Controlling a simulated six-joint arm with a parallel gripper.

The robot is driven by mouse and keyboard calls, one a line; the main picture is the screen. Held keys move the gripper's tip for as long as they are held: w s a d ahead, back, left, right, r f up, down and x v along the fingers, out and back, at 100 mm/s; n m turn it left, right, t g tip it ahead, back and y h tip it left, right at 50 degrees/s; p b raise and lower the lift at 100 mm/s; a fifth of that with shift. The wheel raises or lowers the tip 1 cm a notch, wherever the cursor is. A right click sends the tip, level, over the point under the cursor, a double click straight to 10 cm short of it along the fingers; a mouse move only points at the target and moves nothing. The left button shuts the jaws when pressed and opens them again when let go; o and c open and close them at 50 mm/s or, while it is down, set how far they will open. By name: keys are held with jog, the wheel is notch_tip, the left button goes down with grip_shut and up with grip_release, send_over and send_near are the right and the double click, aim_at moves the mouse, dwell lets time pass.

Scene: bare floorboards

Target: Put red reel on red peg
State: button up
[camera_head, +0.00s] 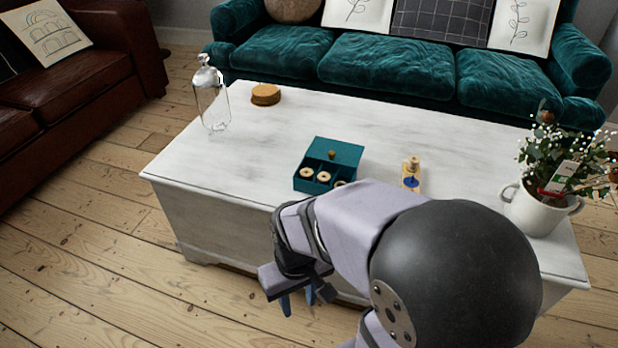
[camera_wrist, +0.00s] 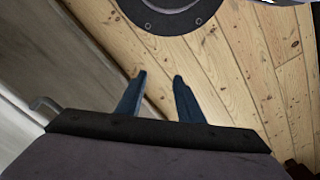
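A teal box (camera_head: 342,152) with compartments stands on the white table. Pale, ring-shaped reels (camera_head: 323,177) lie in its front compartments; their colour markings are too small to tell. A small wooden stand (camera_head: 411,174) with a blue part low on it stands right of the box. I cannot make out a red reel or a red peg. My gripper (camera_head: 300,301) hangs low in front of the table, below its top and well away from the box. In the wrist view its two blue fingers (camera_wrist: 159,77) are apart with nothing between them.
The white table (camera_head: 225,160) also bears a glass bottle (camera_head: 211,98), round brown coasters (camera_head: 265,94) and a potted plant in a white pot (camera_head: 540,210). A teal sofa (camera_head: 380,62) stands behind. The tabletop's left part is mostly clear.

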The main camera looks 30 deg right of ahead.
jog(key=shift+r, duration=0.1)
jog(key=shift+c, duration=0.6)
notch_tip(320, 180, up, 13)
jog(key=n+p, duration=0.9)
jog(key=p, duration=0.9)
send_over(307, 172)
jog(key=s+a, duration=0.1)
jog(key=shift+s+a, duration=0.1)
jog(key=shift+a, duration=0.1)
jog(key=shift+n, duration=0.3)
jog(key=shift+w+d+f, duration=0.1)
jog(key=shift+d+f, duration=0.05)
jog(key=shift+f, duration=1.2)
jog(key=shift+w+d+f, duration=0.15)
jog(key=shift+d+f, duration=0.05)
jog(key=shift+f, duration=1.1)
jog(key=shift+w+d+f, duration=0.1)
jog(key=shift+d+f, duration=0.05)
jog(key=shift+f, duration=1.2)
jog(key=c, duration=0.7)
